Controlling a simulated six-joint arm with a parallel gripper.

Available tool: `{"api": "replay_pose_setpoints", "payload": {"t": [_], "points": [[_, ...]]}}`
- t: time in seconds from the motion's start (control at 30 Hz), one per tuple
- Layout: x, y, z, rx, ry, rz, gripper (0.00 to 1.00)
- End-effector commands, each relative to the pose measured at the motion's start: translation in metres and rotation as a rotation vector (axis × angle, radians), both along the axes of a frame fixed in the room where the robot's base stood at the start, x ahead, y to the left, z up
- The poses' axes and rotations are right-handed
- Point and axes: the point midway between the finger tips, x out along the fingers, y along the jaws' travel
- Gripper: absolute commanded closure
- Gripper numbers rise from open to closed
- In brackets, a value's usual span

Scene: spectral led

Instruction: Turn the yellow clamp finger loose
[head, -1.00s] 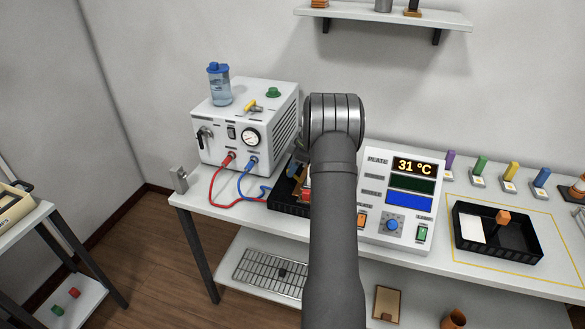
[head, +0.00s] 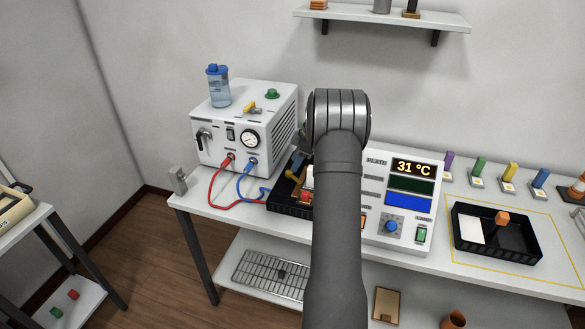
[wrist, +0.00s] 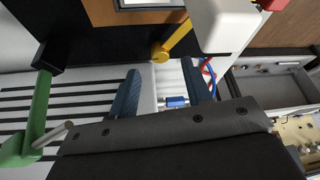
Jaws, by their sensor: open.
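The yellow clamp finger (wrist: 174,40) shows in the wrist view as a short slanted bar with a rounded end, beside a white block (wrist: 225,25). In the head view a small yellow part (head: 304,197) shows at the black tray, partly behind my arm. My gripper (wrist: 160,67) has two dark blue fingers, spread apart and empty. The rounded end of the yellow finger appears just past the gap between their tips; I see no contact. A green clamp finger (wrist: 40,105) lies at the left of the wrist view.
A white circulator box (head: 240,125) with red and blue hoses stands left of the black tray (head: 288,202). A control panel (head: 405,205) reading 31 °C stands right of my arm. Another black tray (head: 515,250) with an orange block is farther right.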

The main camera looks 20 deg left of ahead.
Motion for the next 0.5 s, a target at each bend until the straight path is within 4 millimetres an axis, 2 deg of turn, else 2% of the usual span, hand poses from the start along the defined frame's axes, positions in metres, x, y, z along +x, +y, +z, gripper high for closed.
{"api": "replay_pose_setpoints", "payload": {"t": [0.03, 0.3, 0.5], "points": [[0.002, -0.006, 0.013, 0.001, -0.004, -0.002, 0.55], [0.009, -0.030, 0.074, 0.001, -0.004, -0.002, 0.55], [0.012, -0.043, 0.106, 0.000, -0.001, -0.002, 0.55]]}}
